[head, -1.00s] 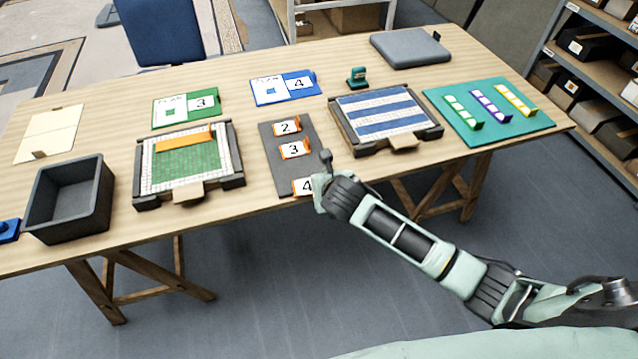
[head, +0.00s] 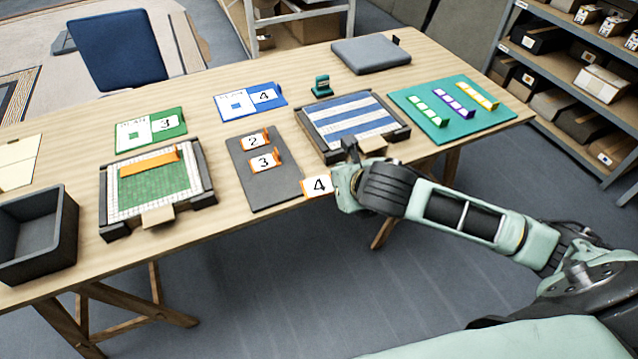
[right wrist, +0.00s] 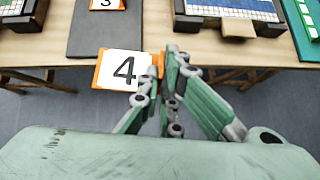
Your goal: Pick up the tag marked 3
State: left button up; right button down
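The tag marked 3 (head: 264,161) lies on the dark grey mat (head: 262,189), below the tag marked 2 (head: 255,140). Part of the tag marked 3 (right wrist: 107,4) also shows at the top edge of the right wrist view. My right gripper (right wrist: 170,62) is shut on the orange tab of the tag marked 4 (right wrist: 122,71). In the head view this tag (head: 317,185) is at the mat's front right corner, near the table's front edge, and looks raised. The right gripper's fingers are mostly hidden in the head view. My left gripper is not in view.
A striped blue-and-white panel (head: 350,124) in a dark frame lies right of the mat. A green panel (head: 160,180) with an orange bar lies left of it. A black bin (head: 62,232) stands at the front left. A teal board (head: 483,122) lies at the right.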

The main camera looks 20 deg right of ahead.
jog(key=shift+s+d+r, duration=0.15)
jog(key=shift+s, duration=0.05)
jog(key=w+a+f+p, duration=0.1)
jog(key=w+a+f, duration=0.1)
jog(key=w+f, duration=0.1)
jog(key=w+a+f+p, duration=0.1)
jog(key=w+a+f, duration=0.1)
jog(key=a+f, duration=0.1)
jog(key=w+a+f, duration=0.3)
jog(key=f, duration=0.1)
jog(key=shift+w+p, duration=0.3)
jog(key=shift+p, duration=0.1)
jog(key=shift+f, duration=0.35)
jog(key=shift+f, duration=0.1)
